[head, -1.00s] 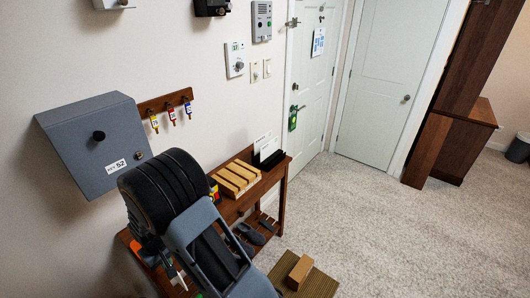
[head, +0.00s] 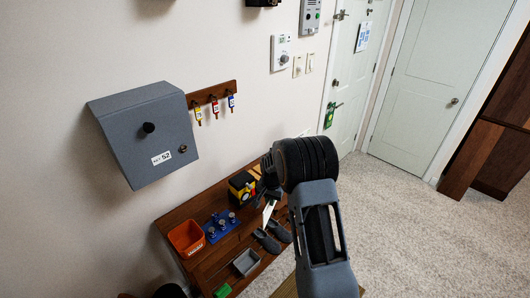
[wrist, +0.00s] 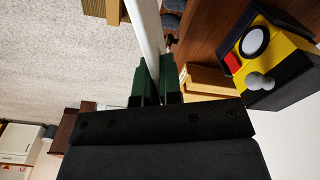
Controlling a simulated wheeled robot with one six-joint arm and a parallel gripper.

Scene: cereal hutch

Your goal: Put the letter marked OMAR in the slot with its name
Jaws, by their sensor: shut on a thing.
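My gripper (head: 268,190) is over the wooden table, its jaws mostly hidden by my arm in the head view. In the wrist view its green fingertips (wrist: 157,75) are shut on a thin white letter (wrist: 146,25), seen edge-on. The letter also shows as a white sliver (head: 268,213) below the gripper in the head view. Its name cannot be read. In the wrist view pale wooden pieces (wrist: 205,80) lie just right of the fingers, seemingly part of a slotted rack. That rack is hidden behind my arm in the head view, and no slot names are legible.
A yellow and black device (head: 242,187) stands close to the gripper. The table (head: 185,212) also holds an orange bin (head: 187,238), a blue tray with knobs (head: 222,227) and a grey tray (head: 246,262). A grey wall box (head: 145,140) and key rack (head: 213,93) hang above.

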